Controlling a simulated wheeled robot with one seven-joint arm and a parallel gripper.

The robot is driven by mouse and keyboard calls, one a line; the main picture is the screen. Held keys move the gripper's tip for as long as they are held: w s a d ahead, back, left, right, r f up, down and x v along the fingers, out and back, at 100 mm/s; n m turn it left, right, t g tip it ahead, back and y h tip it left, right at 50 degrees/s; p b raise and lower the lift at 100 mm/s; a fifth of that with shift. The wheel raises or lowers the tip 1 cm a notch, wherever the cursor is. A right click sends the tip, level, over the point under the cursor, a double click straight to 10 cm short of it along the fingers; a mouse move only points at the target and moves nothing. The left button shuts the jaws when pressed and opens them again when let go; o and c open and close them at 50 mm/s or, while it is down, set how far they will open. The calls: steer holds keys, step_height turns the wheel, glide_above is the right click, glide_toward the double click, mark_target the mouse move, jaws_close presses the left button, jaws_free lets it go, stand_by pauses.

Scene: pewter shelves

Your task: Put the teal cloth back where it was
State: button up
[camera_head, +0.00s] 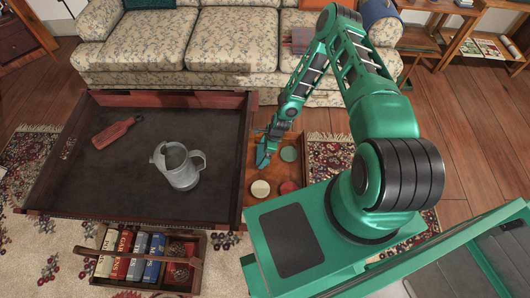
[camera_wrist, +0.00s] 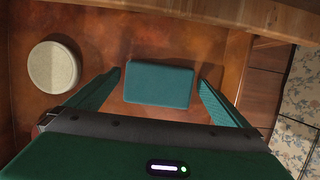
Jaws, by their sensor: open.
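A flat teal rectangle, which looks like the folded teal cloth (camera_wrist: 158,84), lies on a reddish-brown wooden surface in the wrist view. My gripper (camera_wrist: 159,76) is open, with one finger to each side of the cloth and a gap on both sides. Whether the fingertips are down at the cloth's height I cannot tell. In the head view my gripper (camera_head: 264,152) is over the small wooden table (camera_head: 252,168) right of the big dark tray table. I cannot make out the cloth apart from my gripper there.
A cream round piece (camera_wrist: 53,66) lies left of the cloth; the head view shows cream (camera_head: 260,188), red (camera_head: 288,187) and green (camera_head: 289,153) rounds. A book crate (camera_head: 190,243) stands in front.

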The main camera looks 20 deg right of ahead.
steer(key=s+d+r+n+h, duration=0.1)
steer(key=s+d+r+n, duration=0.35)
steer(key=r, duration=1.05)
steer(key=d+r+n+g+h, duration=0.1)
steer(key=d+r+n+h, duration=0.1)
steer(key=d+r, duration=0.9)
steer(key=s+d+r+n+h, duration=0.1)
steer(key=s+d+r+n, duration=0.25)
steer(key=r, duration=1.45)
steer(key=s+r+n+y, duration=0.1)
steer(key=s+r+n, duration=0.5)
steer(key=s+r, duration=1.4)
steer(key=s, duration=0.3)
steer(key=shift+a, duration=0.25)
